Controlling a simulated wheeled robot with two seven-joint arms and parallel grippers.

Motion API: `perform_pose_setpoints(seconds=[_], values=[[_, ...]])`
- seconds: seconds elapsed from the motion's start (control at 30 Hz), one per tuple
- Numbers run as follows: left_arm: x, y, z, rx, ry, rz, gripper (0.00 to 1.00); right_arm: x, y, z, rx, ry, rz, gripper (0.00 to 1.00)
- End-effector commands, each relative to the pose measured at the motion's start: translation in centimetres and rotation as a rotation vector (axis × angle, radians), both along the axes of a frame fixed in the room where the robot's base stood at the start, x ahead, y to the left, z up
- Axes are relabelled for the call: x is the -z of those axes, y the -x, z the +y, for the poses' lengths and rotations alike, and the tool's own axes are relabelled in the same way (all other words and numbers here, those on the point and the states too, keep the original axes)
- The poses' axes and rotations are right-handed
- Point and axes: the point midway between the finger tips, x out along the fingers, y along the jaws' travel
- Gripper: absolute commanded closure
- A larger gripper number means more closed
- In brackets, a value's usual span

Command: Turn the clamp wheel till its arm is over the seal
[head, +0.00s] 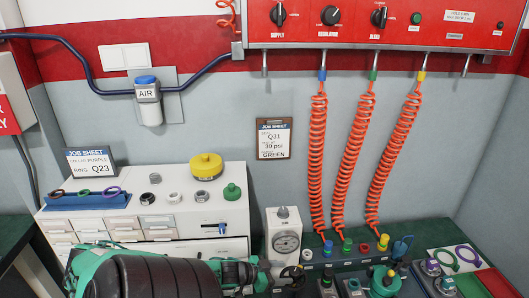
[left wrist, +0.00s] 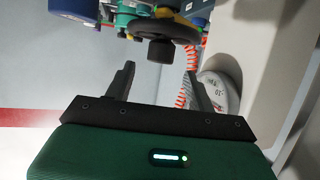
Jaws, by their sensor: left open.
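A small dark handwheel (head: 292,274), which I take for the clamp wheel, stands at the bottom of the head view below the gauge. My left gripper (head: 266,274) comes in from the left and is close beside it. In the left wrist view my left gripper (left wrist: 159,86) is open, its black fingers apart with nothing between them. A dark round wheel (left wrist: 180,33) with a black knob (left wrist: 160,50) lies just beyond the fingertips; I see no contact. I cannot make out the clamp arm or the seal clearly. My right gripper is not in view.
A white pressure gauge (head: 286,243) stands just behind the handwheel. Orange coiled hoses (head: 318,160) hang to the right from the red panel (head: 350,28). A green fixture (head: 384,281) and coloured fittings crowd the bench right of the wheel. A white drawer cabinet (head: 160,215) stands left.

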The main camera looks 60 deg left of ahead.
Motion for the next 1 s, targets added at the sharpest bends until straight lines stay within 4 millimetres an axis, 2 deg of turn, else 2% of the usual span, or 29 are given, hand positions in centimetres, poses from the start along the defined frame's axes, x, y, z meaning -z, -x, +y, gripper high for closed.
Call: perform_pose_setpoints(seconds=[0.2, 0.47, 0.67, 1.0], values=[[-1.0, 2.7, 0.5, 0.001, 0.001, 0.002, 0.45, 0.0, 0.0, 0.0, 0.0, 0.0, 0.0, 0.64], [-2.0, 4.9, 0.9, 0.0, 0.0, 0.002, 0.45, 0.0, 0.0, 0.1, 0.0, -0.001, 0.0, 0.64], [-2.4, 5.6, 1.0, 0.001, 0.0, 0.0, 0.45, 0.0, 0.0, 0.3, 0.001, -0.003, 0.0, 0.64], [-2.4, 5.7, 1.1, 0.0, 0.0, 0.0, 0.45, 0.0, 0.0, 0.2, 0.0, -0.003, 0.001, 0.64]])
